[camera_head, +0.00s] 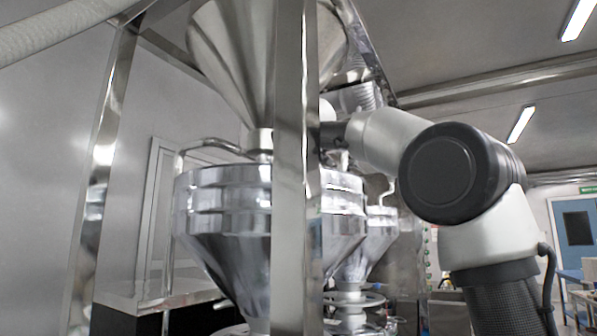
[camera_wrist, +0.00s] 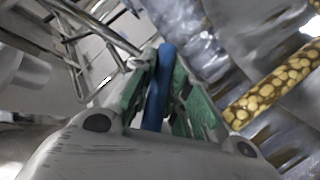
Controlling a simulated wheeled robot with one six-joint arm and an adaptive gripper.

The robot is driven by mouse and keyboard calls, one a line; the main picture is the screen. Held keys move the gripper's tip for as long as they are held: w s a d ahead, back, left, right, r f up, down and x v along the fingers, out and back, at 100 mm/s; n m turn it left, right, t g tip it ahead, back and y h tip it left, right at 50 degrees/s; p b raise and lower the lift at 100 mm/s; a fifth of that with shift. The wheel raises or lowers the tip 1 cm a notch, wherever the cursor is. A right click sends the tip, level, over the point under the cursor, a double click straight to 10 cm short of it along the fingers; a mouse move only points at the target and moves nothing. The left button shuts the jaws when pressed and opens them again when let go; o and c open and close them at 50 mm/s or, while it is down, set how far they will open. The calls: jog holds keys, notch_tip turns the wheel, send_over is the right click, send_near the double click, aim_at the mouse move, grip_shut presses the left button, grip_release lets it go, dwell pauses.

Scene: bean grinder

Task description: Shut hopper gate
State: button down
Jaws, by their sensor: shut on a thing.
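In the wrist view, my gripper (camera_wrist: 161,88) has its two green-padded fingers closed on a blue handle (camera_wrist: 164,60), one finger on each side. I take this to be the hopper gate's handle; the gate plate itself is not visible, so its position cannot be told. In the head view, the steel hopper cone (camera_head: 228,45) is at the top, above a wide steel vessel (camera_head: 225,215). My arm reaches in from the right, and my gripper is hidden behind the upright post there.
A steel upright post (camera_head: 289,180) stands in front of the machine, close to my arm. Another frame leg (camera_head: 100,160) stands at left. A second vessel (camera_head: 375,235) is behind. In the wrist view, a bean-filled strip (camera_wrist: 275,92) shows at right. A blue door (camera_head: 577,227) is far right.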

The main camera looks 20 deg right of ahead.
jog(key=c, duration=1.4)
grip_release()
jog(key=shift+o, duration=0.2)
jog(key=shift+s, duration=0.15)
jog(key=v, duration=0.7)
